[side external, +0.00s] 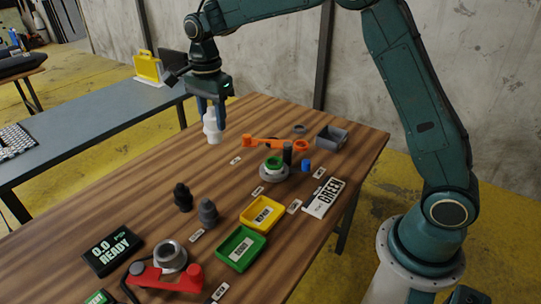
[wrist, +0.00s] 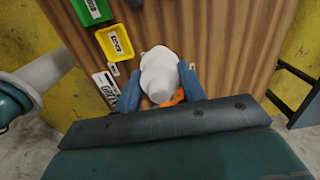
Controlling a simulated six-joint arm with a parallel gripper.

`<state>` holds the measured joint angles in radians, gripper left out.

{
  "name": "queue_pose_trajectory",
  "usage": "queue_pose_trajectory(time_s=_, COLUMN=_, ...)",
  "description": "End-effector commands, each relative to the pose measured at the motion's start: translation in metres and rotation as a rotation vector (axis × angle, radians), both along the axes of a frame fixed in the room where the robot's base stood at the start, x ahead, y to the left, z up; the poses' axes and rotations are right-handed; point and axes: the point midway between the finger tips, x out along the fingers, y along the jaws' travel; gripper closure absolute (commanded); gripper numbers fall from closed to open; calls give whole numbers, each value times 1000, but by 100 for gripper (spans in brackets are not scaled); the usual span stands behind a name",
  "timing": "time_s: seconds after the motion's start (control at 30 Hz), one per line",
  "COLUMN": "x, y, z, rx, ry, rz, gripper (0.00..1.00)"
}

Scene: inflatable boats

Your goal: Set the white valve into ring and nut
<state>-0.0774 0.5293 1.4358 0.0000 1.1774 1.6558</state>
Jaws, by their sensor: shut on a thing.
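The white valve (side external: 213,129) is a stepped, roughly cylindrical piece. My gripper (side external: 211,108) is shut on it and holds it upright above the far left part of the wooden table. In the wrist view the valve (wrist: 160,72) sits between my two blue fingers (wrist: 160,90). A green ring (side external: 274,163) sits on a round grey base (side external: 273,174) to the right of the valve and apart from it. A grey ring (side external: 300,129) lies near the table's back edge. I cannot tell which piece is the nut.
An orange tool (side external: 268,143), a grey bin (side external: 331,138), black and blue cylinders stand around the green ring. Yellow (side external: 281,225) and green (side external: 258,256) trays, dark plugs (side external: 207,211) and a red clamp (side external: 190,280) are nearer. The table's left middle is clear.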

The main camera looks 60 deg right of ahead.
Motion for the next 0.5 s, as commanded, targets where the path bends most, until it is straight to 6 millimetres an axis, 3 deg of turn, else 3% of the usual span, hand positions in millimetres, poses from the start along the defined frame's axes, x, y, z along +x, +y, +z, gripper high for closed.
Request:
queue_pose_trajectory(time_s=0.17, x=-6, y=-26, z=-6, rx=0, ry=0, rz=-40, gripper=84)
queue_pose_trajectory(time_s=0.5, x=-38, y=-111, z=-32, rx=0, ry=1, rz=-171, gripper=84)
